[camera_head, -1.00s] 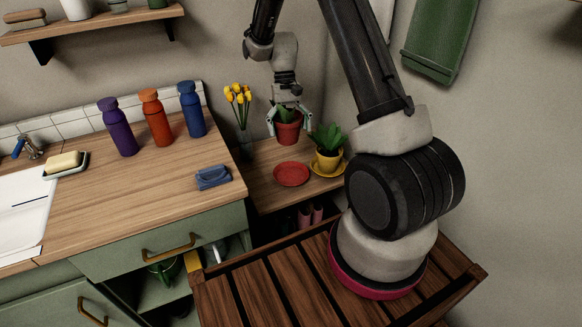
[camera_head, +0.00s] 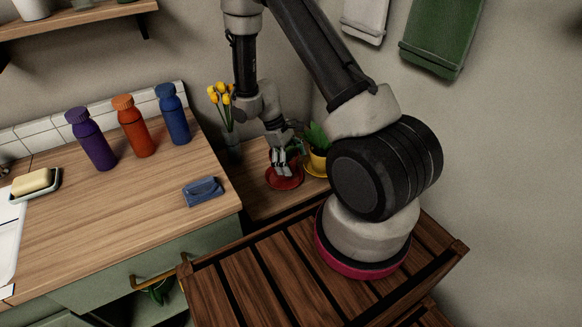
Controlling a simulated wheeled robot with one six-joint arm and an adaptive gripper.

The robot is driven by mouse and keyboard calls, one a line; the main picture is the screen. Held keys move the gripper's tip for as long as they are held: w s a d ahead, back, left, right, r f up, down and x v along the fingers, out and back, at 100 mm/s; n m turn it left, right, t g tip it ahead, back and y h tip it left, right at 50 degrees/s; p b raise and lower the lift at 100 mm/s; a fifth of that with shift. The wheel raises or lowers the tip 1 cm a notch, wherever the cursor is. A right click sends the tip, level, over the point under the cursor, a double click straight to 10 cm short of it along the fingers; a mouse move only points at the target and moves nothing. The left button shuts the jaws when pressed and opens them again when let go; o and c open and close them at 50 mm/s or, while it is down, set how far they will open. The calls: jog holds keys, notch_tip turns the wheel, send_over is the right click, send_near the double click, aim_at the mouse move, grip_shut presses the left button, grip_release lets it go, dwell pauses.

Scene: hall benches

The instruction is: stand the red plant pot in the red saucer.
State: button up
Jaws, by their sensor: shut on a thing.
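My gripper (camera_head: 282,172) is shut on the red plant pot (camera_head: 293,163), which is mostly hidden behind the fingers and wrist. The pot is at the red saucer (camera_head: 284,184) on the low wooden shelf. The saucer's front rim shows below the fingers. I cannot tell whether the pot rests in the saucer or is held just above it, nor whether it is quite upright.
A yellow pot (camera_head: 318,159) with a green plant stands in a yellow saucer close to the right. Yellow flowers in a vase (camera_head: 233,147) stand behind left. The counter holds several bottles and a blue folded thing (camera_head: 203,191). My arm blocks the shelf's right side.

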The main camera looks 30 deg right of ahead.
jog(key=shift+f, duration=1.25)
jog(key=shift+f, duration=0.15)
jog(key=o, duration=1.2)
